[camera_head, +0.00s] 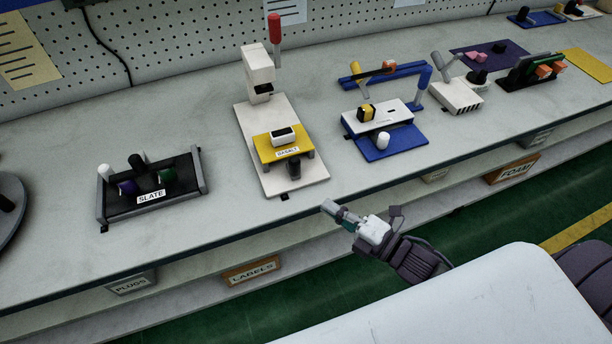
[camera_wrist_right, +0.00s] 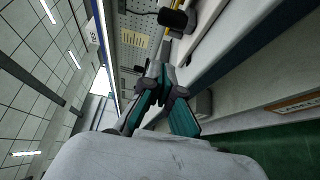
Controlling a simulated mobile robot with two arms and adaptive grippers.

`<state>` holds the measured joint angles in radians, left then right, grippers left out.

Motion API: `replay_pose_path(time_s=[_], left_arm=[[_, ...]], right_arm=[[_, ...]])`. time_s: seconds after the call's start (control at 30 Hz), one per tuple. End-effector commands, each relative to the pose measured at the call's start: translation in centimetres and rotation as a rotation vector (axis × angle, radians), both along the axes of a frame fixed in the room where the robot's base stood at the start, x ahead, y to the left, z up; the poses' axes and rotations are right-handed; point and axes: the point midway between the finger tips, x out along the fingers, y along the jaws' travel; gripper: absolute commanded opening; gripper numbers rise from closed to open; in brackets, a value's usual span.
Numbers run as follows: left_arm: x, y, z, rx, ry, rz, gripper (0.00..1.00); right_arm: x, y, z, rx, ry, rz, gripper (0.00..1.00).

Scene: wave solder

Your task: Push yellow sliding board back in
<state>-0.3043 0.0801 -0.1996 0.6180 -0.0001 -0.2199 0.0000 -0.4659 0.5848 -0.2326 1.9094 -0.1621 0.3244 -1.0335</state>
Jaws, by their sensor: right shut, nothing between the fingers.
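The yellow sliding board (camera_head: 263,147) sits on a white press-like stand (camera_head: 309,172) left of the picture's middle in the head view. A small white block with a dark top (camera_head: 283,136) rests on the board, and a label (camera_head: 287,152) is on its front edge. A dark knob-like part (camera_head: 293,168) shows below that edge. My right gripper (camera_head: 332,209) is shut and empty at the bench's front edge, to the right of and nearer than the stand, apart from the board. It also shows in the right wrist view (camera_wrist_right: 163,80). My left gripper is not in view.
A black tray (camera_head: 116,216) labelled SLATE stands left of the stand. A blue fixture (camera_head: 405,146) stands to its right, with more fixtures farther right. A red-topped post (camera_head: 275,30) rises behind. The bench front between tray and stand is clear.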

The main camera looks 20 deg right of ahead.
Motion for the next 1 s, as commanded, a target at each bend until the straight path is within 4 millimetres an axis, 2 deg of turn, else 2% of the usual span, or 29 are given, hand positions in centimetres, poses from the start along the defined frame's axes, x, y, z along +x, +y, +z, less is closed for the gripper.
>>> replay_pose_path(time_s=[0.33,0.5,0.7,1.0], left_arm=[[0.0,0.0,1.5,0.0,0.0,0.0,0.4],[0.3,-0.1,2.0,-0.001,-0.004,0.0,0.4],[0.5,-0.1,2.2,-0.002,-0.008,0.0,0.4],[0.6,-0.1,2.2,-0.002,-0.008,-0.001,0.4]], right_arm=[[6.4,3.9,0.3,0.004,0.0,-0.002,0.0],[8.8,3.3,0.2,0.001,0.001,-0.002,0.0],[10.1,3.0,0.0,0.001,0.003,-0.002,0.0],[10.1,2.9,-0.1,0.001,0.003,-0.002,0.0]])
